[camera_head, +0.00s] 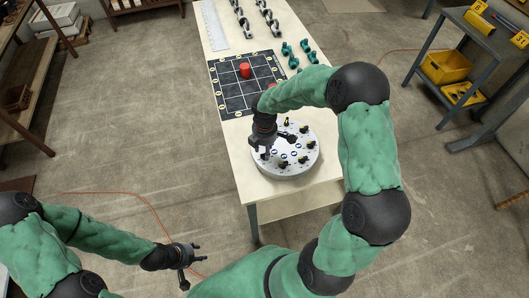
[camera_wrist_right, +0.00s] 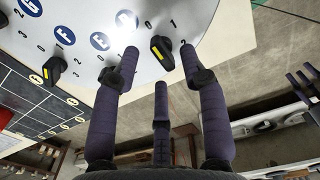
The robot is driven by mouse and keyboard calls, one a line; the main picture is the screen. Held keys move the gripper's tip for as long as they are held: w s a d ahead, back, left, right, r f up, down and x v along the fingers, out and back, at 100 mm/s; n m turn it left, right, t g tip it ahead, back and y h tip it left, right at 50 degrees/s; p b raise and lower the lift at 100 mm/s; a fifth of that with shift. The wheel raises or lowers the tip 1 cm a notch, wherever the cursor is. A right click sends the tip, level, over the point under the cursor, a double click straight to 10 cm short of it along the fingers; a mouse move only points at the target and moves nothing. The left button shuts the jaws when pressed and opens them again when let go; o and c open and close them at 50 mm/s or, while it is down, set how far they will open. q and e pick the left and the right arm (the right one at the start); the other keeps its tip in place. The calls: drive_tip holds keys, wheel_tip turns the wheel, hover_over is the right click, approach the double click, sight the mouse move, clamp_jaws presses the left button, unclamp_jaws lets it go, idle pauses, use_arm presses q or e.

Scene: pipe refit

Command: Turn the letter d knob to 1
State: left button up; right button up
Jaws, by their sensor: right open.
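A round white dial panel (camera_head: 300,165) with several black knobs stands on the near end of the table. My right gripper (camera_head: 270,147) hangs over its left part, fingers spread. In the right wrist view, a black knob with a yellow pointer mark (camera_wrist_right: 162,50) lies between and beyond the fingertips, near the printed digits 0 and 1. Blue letter badges sit by the knobs; F (camera_wrist_right: 65,35) is readable, while glare blurs the badge (camera_wrist_right: 128,19) nearest this knob, so I cannot tell whether it is d. My left gripper (camera_head: 192,260) is open and empty, away from the table.
A black grid board (camera_head: 235,100) with a red piece (camera_head: 245,70) lies beyond the panel. Several teal fittings (camera_head: 293,62) and grey fittings stand farther along the table (camera_head: 285,25). A shelf cart with yellow bins (camera_head: 447,67) is at the right. The floor left of the table is mostly clear.

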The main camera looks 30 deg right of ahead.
drive_tip(key=shift+f, duration=1.1)
clamp_jaws()
drive_tip(key=shift+m, duration=0.3)
drive_tip(key=m+b, duration=0.1)
drive_tip(key=m, duration=0.4)
drive_tip(key=shift+d+b, duration=0.15)
drive_tip(key=shift+b, duration=0.25)
drive_tip(key=m+b, duration=0.1)
drive_tip(key=m, duration=0.5)
drive_tip(key=shift+s, duration=0.15)
drive_tip(key=shift+b, duration=0.3)
